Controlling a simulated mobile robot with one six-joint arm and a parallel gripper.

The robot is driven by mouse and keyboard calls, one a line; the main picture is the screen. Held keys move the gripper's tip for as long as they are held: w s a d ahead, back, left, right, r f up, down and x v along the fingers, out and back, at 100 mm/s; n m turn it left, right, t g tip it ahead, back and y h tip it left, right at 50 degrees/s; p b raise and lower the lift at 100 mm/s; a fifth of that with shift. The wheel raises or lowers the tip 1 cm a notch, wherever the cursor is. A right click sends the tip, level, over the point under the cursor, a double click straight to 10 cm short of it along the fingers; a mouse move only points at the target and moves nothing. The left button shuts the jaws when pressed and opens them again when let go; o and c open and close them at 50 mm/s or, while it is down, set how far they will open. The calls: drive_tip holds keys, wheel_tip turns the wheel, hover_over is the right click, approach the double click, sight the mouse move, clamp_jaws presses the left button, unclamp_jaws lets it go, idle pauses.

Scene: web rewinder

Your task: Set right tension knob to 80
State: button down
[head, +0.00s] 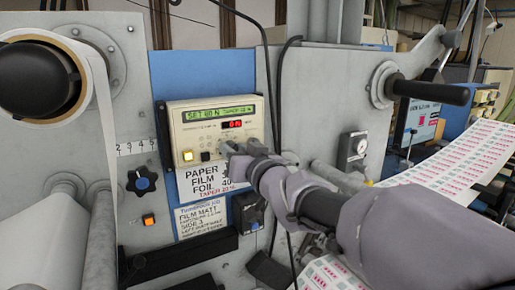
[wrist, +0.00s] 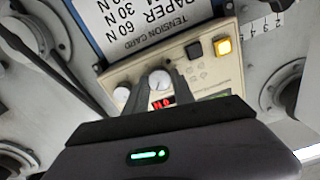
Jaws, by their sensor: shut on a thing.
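The cream tension panel (head: 178,128) has a green display (head: 219,114) with "SET" and a small number I cannot read surely. In the wrist view, which is turned about upside down, two white knobs show on the panel. My gripper (wrist: 160,92) is shut around the white knob nearer the buttons (wrist: 159,80), a finger on each side. The other white knob (wrist: 121,95) is free, just left of the fingers there; by the layout it is the right one in the head view, hidden behind my gripper (head: 228,150).
A lit yellow button (head: 188,155) and a black button (head: 204,156) sit beside the knobs. A tension card (head: 202,178) is below the panel. Black cables hang near my arm.

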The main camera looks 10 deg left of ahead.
drive_tip(key=shift+m, duration=0.5)
drive_tip(key=c, duration=1.1)
unclamp_jaws()
drive_tip(key=shift+o, duration=0.2)
drive_tip(key=shift+s+d, duration=0.1)
drive_tip(key=b+v, duration=0.1)
drive_tip(key=v, duration=1.6)
drive_tip(key=shift+b, duration=0.35)
drive_tip(key=shift+d, duration=0.1)
